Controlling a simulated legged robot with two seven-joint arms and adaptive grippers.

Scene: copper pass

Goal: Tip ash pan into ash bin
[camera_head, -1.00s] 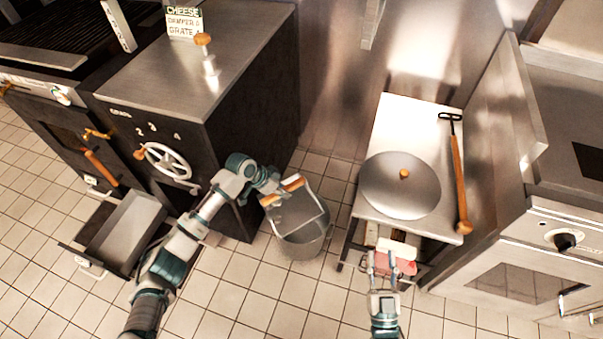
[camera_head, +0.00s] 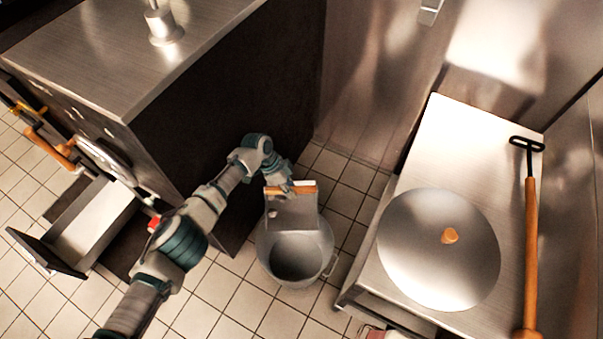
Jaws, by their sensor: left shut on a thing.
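My left gripper (camera_head: 284,184) is shut on the wooden handle (camera_head: 303,188) of a grey metal pan, which appears to be the ash pan (camera_head: 295,211). The pan is steeply tilted, its lower end reaching down into the mouth of the ash bin. The ash bin (camera_head: 295,271) is a round grey metal bucket, upright on the tiles, with a small side handle at its right. The inside of the bin looks dark and grey; I cannot tell whether ash lies in it. My right gripper is out of view.
A dark steel-topped cabinet (camera_head: 240,110) stands left of the bin, with an open drawer-like tray (camera_head: 97,222) at its front. A steel table (camera_head: 450,135) at right bears a round lid (camera_head: 430,265) and a wooden-handled scraper (camera_head: 531,230). Free tiles lie before the bin.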

